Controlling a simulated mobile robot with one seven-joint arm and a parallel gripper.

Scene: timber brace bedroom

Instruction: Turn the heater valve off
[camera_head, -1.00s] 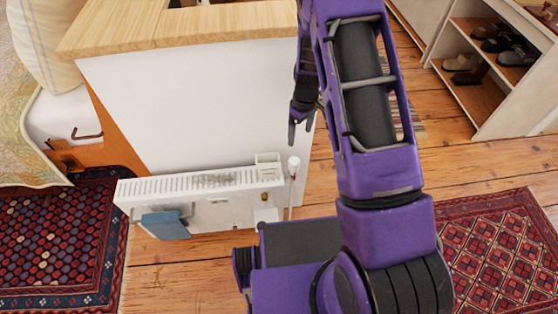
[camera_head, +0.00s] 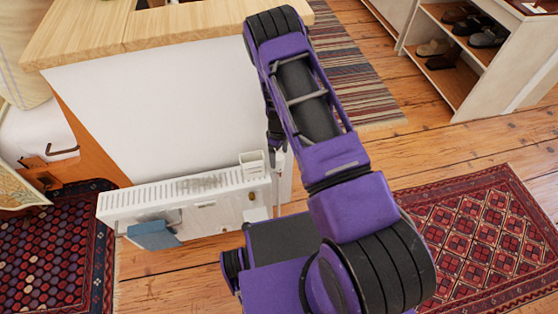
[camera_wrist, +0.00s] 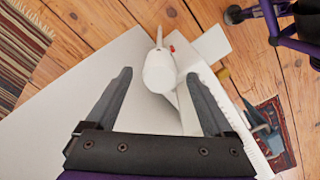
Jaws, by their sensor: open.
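The heater (camera_head: 190,203) is a low white radiator standing by the white end panel in the head view. Its white side also shows at the right of the wrist view (camera_wrist: 218,98). The heater valve is a white rounded knob (camera_wrist: 160,70) on a thin white pipe; in the head view it is mostly hidden by my gripper. My gripper (camera_wrist: 160,76) is open, its two dark fingers on either side of the knob in the wrist view. I cannot tell how deep the knob sits between them or whether they touch it.
A white box (camera_head: 252,162) sits at the heater's right end, close to my gripper. A blue item (camera_head: 153,235) hangs on the heater's front. A wooden worktop (camera_head: 150,30) juts above the white panel (camera_head: 160,110).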

